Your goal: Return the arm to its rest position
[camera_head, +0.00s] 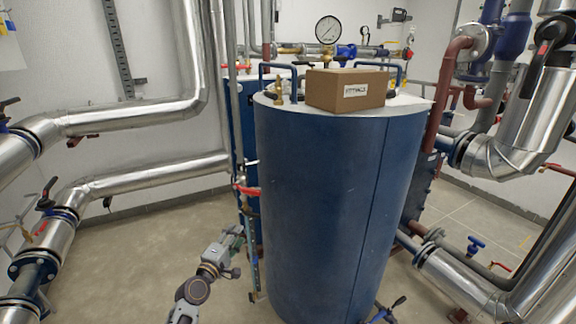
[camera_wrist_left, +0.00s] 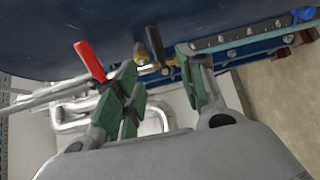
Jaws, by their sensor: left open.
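My left arm comes in low in the head view, and my left gripper (camera_head: 236,240) is in front of the lower left side of the blue tank (camera_head: 315,200). In the left wrist view my left gripper (camera_wrist_left: 165,80) shows its two green-padded fingers spread apart with nothing held between them. A red valve handle (camera_wrist_left: 90,61) and a brass fitting (camera_wrist_left: 154,45) appear just beyond the fingers. I cannot tell whether a finger touches the red handle. In the head view a red valve handle (camera_head: 248,190) is above the gripper. My right gripper is not in view.
A cardboard box (camera_head: 346,90) sits on top of the tank near a pressure gauge (camera_head: 328,30). Silver insulated pipes (camera_head: 140,185) run along the left wall, and more pipes (camera_head: 450,275) stand on the right. Bare floor (camera_head: 130,260) lies left of the arm.

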